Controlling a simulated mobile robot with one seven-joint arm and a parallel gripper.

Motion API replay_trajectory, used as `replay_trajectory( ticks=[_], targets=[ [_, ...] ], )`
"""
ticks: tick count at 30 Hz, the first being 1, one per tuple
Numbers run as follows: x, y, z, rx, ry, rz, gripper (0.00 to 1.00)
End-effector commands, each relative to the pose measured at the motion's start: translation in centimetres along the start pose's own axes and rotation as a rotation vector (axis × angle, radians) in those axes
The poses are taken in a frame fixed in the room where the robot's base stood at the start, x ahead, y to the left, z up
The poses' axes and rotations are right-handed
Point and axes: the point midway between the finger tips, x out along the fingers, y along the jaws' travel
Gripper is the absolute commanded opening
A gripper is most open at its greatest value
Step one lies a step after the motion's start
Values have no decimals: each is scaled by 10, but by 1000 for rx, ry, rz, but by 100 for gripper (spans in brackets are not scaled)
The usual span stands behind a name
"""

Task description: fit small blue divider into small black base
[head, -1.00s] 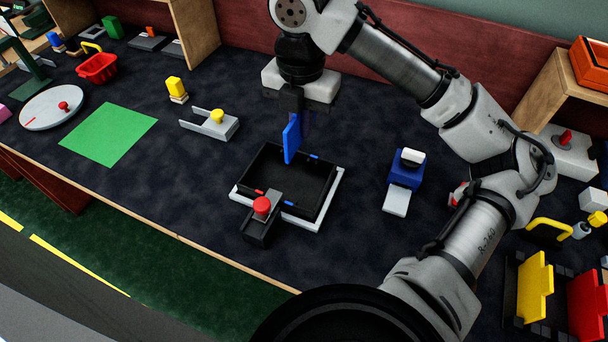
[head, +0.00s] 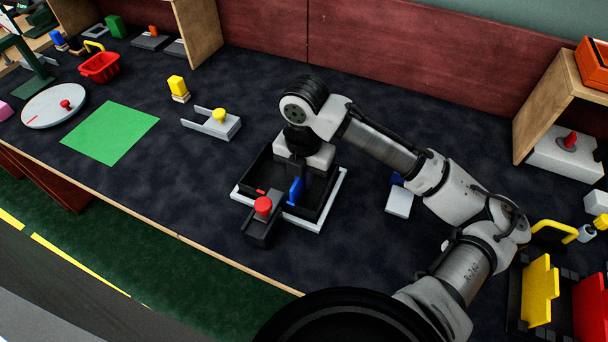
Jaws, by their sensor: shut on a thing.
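The small blue divider (head: 297,189) is a thin upright plate, held in my gripper (head: 301,176). My gripper is shut on it and points down over the small black base (head: 263,171), an open square tray with a light grey rim plate under it. The divider's lower part is inside the tray, near the front wall. My wrist hides the tray's back and right parts and most of the fingers. I cannot tell whether the divider is seated in a slot.
A black block with a red knob (head: 263,206) adjoins the tray's front left. A grey bracket with a yellow knob (head: 219,116) lies behind left. A blue and grey device (head: 399,201) stands right, partly hidden by my arm. A green sheet (head: 110,133) lies left. The table between is clear.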

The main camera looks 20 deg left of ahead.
Motion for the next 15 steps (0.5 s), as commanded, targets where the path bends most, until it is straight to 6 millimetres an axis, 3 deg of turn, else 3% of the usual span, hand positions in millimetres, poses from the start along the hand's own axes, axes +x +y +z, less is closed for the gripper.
replay_trajectory(
  ticks=[9,10,15],
  targets=[
    [4,0,0,0,-1,1,0],
    [4,0,0,0,-1,1,8],
    [3,0,0,0,-1,0,29]
  ],
)
